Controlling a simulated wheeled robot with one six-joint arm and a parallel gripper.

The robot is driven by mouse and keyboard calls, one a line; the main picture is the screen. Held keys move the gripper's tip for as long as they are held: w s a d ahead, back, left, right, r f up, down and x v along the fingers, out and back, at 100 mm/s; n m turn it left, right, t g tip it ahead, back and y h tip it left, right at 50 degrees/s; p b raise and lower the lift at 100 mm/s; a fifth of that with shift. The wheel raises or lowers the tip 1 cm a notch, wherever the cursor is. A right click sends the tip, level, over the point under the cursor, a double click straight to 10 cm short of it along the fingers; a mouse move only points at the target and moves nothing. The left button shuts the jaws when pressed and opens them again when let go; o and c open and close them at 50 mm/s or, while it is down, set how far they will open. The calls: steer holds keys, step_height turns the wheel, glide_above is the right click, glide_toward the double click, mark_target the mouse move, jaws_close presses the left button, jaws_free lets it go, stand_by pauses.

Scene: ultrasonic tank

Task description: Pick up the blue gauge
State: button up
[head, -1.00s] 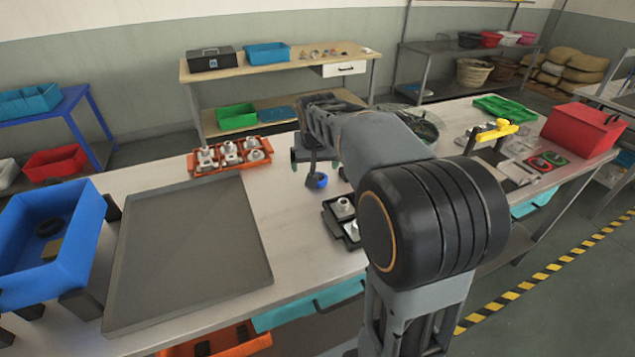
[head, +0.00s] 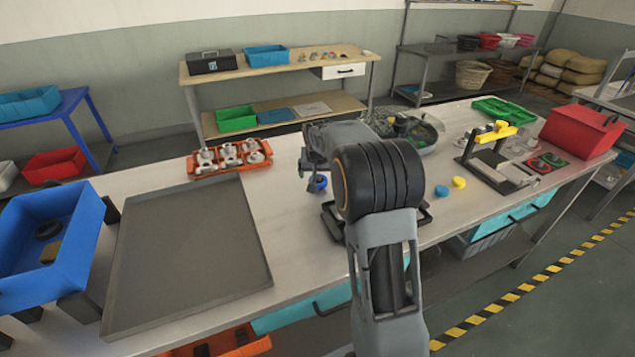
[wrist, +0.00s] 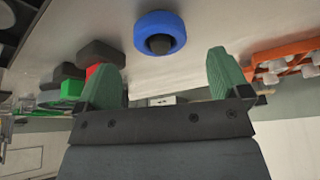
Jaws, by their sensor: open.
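The blue gauge (head: 318,183) stands on the grey bench in the head view, just left of my arm and partly hidden by it. In the wrist view the blue gauge (wrist: 160,33) is a thick blue ring with a dark centre. It lies beyond the tips of my gripper (wrist: 167,68), roughly between them from side to side. My gripper's green fingers are spread apart, with nothing between them. In the head view my gripper is mostly hidden by the arm, close to the gauge.
An orange tray (head: 192,165) with metal parts lies behind left. A dark tray (head: 331,222) is partly hidden under my arm. Blue (head: 441,191) and yellow (head: 458,182) discs lie to the right. A large grey tray (head: 190,245) and a blue bin (head: 88,235) fill the left.

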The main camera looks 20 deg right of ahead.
mark_target(318, 177)
steer(key=shift+p+x, duration=0.35)
steer(key=shift+x, duration=2.05)
steer(key=shift+r, duration=0.1)
steer(key=c, duration=1.1)
steer(key=shift+c, duration=0.2)
